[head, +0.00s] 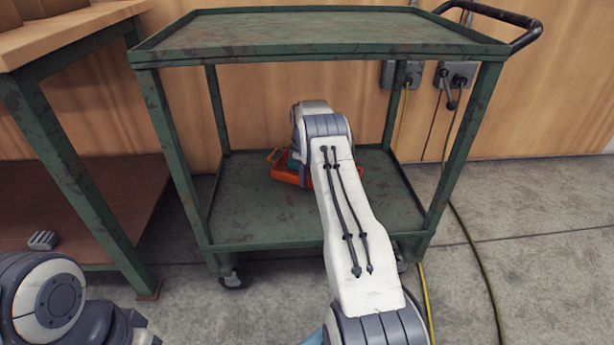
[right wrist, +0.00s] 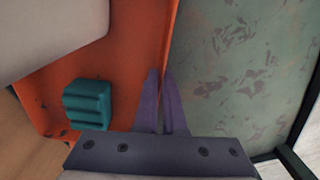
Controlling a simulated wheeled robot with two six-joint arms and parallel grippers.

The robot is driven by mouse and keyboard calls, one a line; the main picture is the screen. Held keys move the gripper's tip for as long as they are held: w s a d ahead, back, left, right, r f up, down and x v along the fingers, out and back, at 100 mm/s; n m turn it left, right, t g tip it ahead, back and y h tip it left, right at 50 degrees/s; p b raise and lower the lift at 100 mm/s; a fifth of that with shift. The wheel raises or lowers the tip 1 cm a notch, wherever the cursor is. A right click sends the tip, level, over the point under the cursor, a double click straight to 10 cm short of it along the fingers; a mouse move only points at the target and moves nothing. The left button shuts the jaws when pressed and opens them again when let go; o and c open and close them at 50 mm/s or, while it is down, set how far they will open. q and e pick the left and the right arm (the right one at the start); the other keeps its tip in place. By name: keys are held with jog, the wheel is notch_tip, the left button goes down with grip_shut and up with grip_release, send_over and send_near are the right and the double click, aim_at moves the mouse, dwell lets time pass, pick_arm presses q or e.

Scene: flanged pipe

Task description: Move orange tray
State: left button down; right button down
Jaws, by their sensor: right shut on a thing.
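The orange tray (head: 286,173) sits on the lower shelf of a green cart, largely hidden behind my right arm in the head view. In the right wrist view, the tray (right wrist: 122,60) fills the upper left. My right gripper (right wrist: 161,74) is shut on the tray's rim, with its two fingers on either side of the wall. A small teal ribbed block (right wrist: 88,104) lies in the tray. The right fingertips are hidden in the head view. Part of my left arm shows at the lower left of the head view, but its gripper does not.
The cart's lower shelf (head: 240,215) has bare room around the tray. The cart's top (head: 300,33) and corner posts frame the opening. A workbench stands at the left. A pale grey shape (right wrist: 45,35) covers the tray's upper left; I cannot tell what it is.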

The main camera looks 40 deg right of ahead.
aim_at(296, 183)
pick_arm(q)
jog(key=shift+w+r, duration=0.1)
jog(key=shift+r, duration=0.05)
pick_arm(e)
jog(key=shift+w+a+r, duration=0.15)
jog(key=shift+w+a, duration=0.15)
jog(key=shift+w, duration=0.45)
jog(key=shift+w+a+r+p, duration=0.1)
jog(key=shift+w+a+p, duration=0.05)
jog(key=shift+w+p, duration=0.35)
pick_arm(q)
jog(key=shift+w+a+r, duration=0.15)
jog(key=shift+w+r, duration=0.2)
jog(key=shift+r, duration=0.05)
pick_arm(e)
jog(key=shift+w, duration=0.35)
jog(key=shift+w+a, duration=0.4)
jog(key=shift+w, duration=0.35)
jog(key=c, duration=0.9)
grip_release()
jog(key=shift+c, duration=0.2)
pick_arm(q)
jog(key=shift+w+a+r, duration=0.15)
jog(key=shift+w+r, duration=0.05)
jog(key=shift+w, duration=0.2)
pick_arm(e)
jog(key=shift+s, duration=0.1)
